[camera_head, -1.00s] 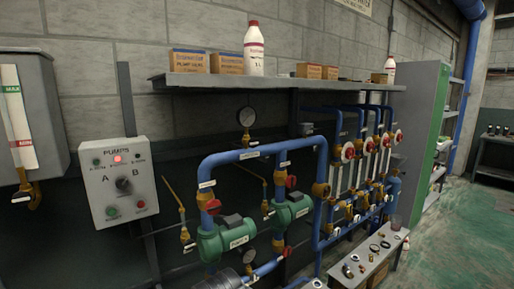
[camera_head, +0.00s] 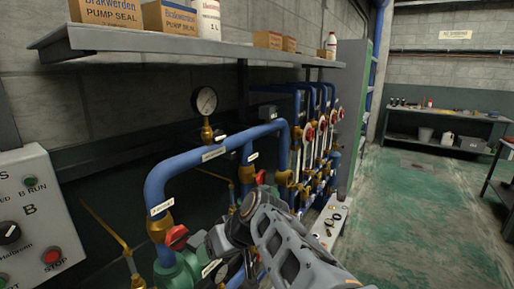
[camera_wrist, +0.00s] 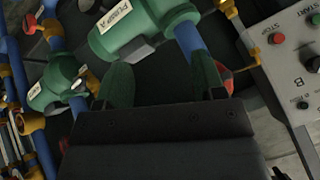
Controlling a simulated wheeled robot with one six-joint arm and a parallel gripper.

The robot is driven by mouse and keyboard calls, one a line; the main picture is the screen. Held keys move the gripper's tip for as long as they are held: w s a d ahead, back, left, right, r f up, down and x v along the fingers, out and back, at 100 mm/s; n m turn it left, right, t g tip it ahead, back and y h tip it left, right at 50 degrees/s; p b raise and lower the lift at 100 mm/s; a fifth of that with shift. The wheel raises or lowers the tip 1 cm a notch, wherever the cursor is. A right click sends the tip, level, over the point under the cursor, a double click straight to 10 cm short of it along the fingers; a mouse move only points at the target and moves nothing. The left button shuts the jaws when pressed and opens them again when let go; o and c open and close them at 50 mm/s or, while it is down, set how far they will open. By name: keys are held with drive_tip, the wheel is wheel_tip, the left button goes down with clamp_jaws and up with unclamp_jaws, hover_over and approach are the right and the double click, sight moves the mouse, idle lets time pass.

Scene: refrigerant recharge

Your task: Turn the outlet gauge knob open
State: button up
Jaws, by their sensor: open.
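A round white-faced gauge (camera_head: 205,100) stands on a brass stem with a brass fitting (camera_head: 207,133) above the blue outlet pipe (camera_head: 215,154) in the head view. I cannot make out clearly which part is its knob. My gripper (camera_wrist: 162,80) is open, with its two fingers apart and nothing visibly held in the wrist view. In the head view my arm reaches in from the lower right, its end below the blue pipe, lower than the gauge and right of a red valve handle (camera_head: 177,237). The gauge is not recognisable in the wrist view.
A grey shelf (camera_head: 190,40) with boxes and bottles overhangs the pipes. A control box (camera_head: 38,225) stands at the left. Green pumps (camera_wrist: 120,30) lie close to my fingers. A row of valves with red handwheels (camera_head: 310,132) stands further right. Green floor (camera_head: 420,220) is open at the right.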

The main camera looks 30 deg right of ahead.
drive_tip(key=w+d+r+n+t+y, duration=0.1)
drive_tip(key=w+d+r+t, duration=0.1)
drive_tip(key=r, duration=0.2)
drive_tip(key=w+d+r+t+y, duration=0.1)
drive_tip(key=w+d+r+t, duration=0.1)
drive_tip(key=d+r, duration=0.15)
drive_tip(key=n+t, duration=0.3)
drive_tip(key=t, duration=0.3)
approach(220, 138)
drive_tip(key=shift+y, duration=0.3)
drive_tip(key=p+x, duration=0.6)
drive_tip(key=x, duration=0.1)
drive_tip(key=shift+w+r+p, duration=0.15)
drive_tip(key=shift+w+p, duration=0.15)
drive_tip(key=shift+w, duration=0.15)
drive_tip(key=shift+w+a, duration=0.15)
drive_tip(key=shift+w, duration=0.15)
drive_tip(key=shift+c, duration=0.2)
drive_tip(key=shift+f, duration=0.3)
drive_tip(key=shift+c, duration=0.7)
drive_tip(key=shift+s, duration=0.1)
drive_tip(key=c, duration=0.7)
drive_tip(key=shift+b, duration=0.35)
